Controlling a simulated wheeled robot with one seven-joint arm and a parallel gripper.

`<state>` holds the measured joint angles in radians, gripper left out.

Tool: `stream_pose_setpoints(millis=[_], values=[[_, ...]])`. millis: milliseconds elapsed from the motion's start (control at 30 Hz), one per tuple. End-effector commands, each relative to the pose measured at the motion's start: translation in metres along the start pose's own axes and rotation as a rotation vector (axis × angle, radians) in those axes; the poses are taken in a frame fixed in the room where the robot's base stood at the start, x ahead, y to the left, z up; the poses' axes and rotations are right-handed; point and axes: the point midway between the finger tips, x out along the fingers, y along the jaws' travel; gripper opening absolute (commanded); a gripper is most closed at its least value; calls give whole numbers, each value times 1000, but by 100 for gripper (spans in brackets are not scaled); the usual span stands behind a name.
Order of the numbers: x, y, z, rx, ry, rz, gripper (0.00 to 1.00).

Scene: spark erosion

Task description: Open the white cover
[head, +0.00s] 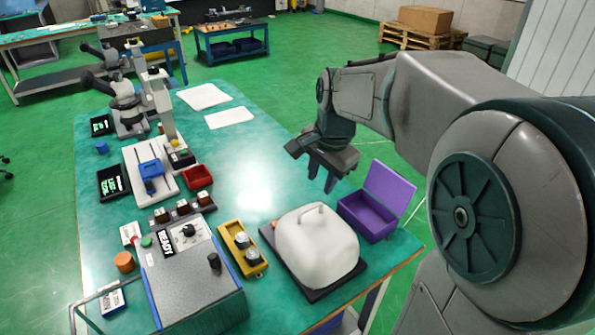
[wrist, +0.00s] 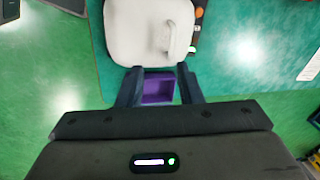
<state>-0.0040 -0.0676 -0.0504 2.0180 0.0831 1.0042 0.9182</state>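The white cover (head: 315,248) is a rounded box-shaped hood with a bar handle (head: 313,215) on top. It sits down on a dark base plate (head: 325,290) near the table's front right corner. What is under it is hidden. In the wrist view the cover (wrist: 125,35) and its handle (wrist: 171,42) lie beyond my fingertips. My gripper (head: 321,183) is open and empty, in the air behind the cover, apart from it. In the wrist view my gripper (wrist: 158,72) has its two fingers spread, with the purple box seen between them.
The open purple box (head: 368,214) with raised lid stands right of the cover. A yellow tray (head: 229,236) with round metal parts is close on its left. A grey control unit (head: 190,270), a red bin (head: 198,177) and microscopes (head: 128,103) stand further left. The table behind the cover is mostly clear.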

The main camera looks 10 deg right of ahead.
Motion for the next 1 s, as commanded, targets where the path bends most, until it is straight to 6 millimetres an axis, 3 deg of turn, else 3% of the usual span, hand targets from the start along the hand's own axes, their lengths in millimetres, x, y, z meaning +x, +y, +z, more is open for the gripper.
stream_pose_setpoints(millis=[133, 367, 800, 1000], values=[[-3, -19, -14, 138, -10, 4, 33], [12, -24, -17, 185, -15, 7, 33], [102, -23, -15, 181, -15, 9, 33], [127, -23, -15, 182, -14, 7, 33]])
